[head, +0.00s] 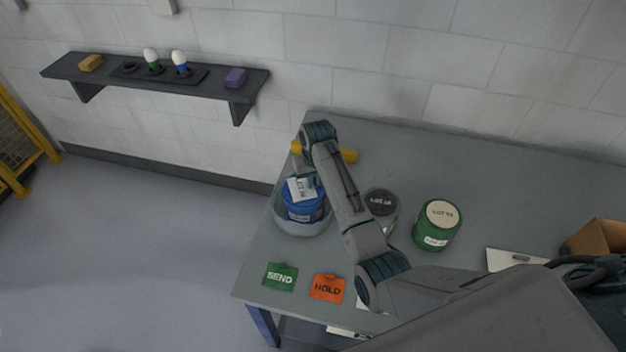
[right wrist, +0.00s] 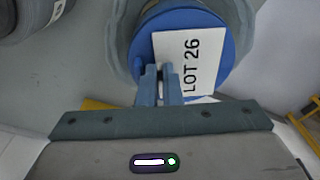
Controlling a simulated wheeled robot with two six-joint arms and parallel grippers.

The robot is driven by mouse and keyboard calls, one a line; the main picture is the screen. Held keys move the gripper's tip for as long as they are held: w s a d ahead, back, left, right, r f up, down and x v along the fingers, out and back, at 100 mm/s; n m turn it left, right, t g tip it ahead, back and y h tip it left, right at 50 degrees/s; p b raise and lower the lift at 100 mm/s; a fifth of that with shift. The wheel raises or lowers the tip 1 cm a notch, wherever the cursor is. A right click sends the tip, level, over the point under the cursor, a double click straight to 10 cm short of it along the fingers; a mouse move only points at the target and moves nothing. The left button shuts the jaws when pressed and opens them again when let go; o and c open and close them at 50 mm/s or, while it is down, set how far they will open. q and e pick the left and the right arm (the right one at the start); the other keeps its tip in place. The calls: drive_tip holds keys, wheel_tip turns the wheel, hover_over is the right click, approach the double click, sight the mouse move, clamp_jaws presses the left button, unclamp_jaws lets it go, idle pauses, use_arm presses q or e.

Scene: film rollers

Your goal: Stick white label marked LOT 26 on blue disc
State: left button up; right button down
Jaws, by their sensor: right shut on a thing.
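The white label marked LOT 26 (right wrist: 187,62) is held in my right gripper (right wrist: 158,72), whose fingers are shut on its edge. The label lies over the blue disc (right wrist: 222,72), the round top of a blue roller (head: 305,210); I cannot tell whether they touch. In the head view the label (head: 299,188) shows over the roller's top, with my right gripper (head: 306,180) just above it. The roller stands in a pale grey round holder (head: 290,224) at the table's left edge. My left gripper is not in view.
A dark-topped grey roller (head: 381,202) and a green roller (head: 440,226) stand to the right on the table (head: 480,170). A green SEND card (head: 280,277) and an orange HOLD card (head: 327,289) lie in front. A cardboard box (head: 597,240) is at the right. A wall shelf (head: 210,84) holds small items.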

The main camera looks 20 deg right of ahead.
drive_tip(key=shift+s+f, duration=0.15)
drive_tip(key=shift+f, duration=0.1)
idle(0.9)
drive_tip(key=c, duration=1.5)
unclamp_jaws()
drive_tip(key=shift+a, duration=0.1)
drive_tip(key=shift+c, duration=0.5)
drive_tip(key=shift+o, duration=0.7)
drive_tip(key=o, duration=0.3)
drive_tip(key=shift+r, duration=0.35)
drive_tip(key=shift+o, duration=0.2)
drive_tip(key=shift+d+r, duration=0.2)
drive_tip(key=shift+r, duration=3)
